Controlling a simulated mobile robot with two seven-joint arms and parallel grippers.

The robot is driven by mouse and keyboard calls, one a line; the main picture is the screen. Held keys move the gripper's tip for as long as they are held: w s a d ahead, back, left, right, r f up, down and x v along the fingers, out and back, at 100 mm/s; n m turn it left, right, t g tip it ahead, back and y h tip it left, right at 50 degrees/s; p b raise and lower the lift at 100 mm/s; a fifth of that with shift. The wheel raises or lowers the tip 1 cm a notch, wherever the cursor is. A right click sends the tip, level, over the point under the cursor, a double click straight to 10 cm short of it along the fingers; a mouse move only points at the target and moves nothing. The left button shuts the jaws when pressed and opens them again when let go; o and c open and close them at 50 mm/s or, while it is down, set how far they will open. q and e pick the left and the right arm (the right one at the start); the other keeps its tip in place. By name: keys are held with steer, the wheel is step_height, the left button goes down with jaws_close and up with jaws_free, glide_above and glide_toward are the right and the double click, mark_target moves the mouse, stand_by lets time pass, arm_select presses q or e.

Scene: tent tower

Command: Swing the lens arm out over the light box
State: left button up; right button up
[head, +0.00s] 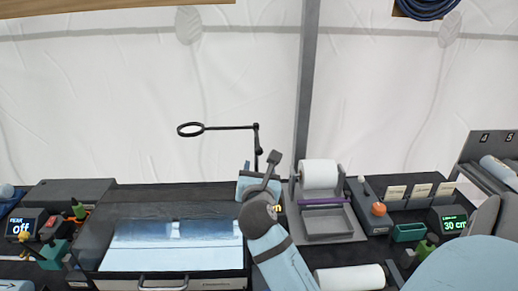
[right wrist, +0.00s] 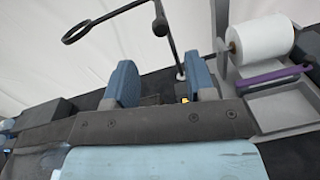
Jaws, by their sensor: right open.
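The lens arm is a thin black arm (head: 230,127) with a ring-shaped lens (head: 190,129) at its left end. It stands on a post at the back of the bench and points left; the ring also shows in the right wrist view (right wrist: 77,32). The light box (head: 172,245) has a bright pale panel at front left. The ring appears above and behind it; its exact depth is unclear. My right gripper (head: 258,183) is open and empty, in front of the post base. Its fingers (right wrist: 163,85) point toward the post. My left gripper is not in view.
Right of the gripper stands a grey holder with a white roll (head: 320,174) and a purple bar (head: 325,201). Another white roll (head: 349,277) lies in front. A tent pole (head: 306,85) rises behind.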

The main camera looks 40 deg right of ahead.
mark_target(259, 153)
steer(key=x, duration=1)
steer(key=shift+f+p, duration=0.15)
steer(key=shift+p, duration=0.15)
steer(key=shift+c, duration=0.2)
jaws_close()
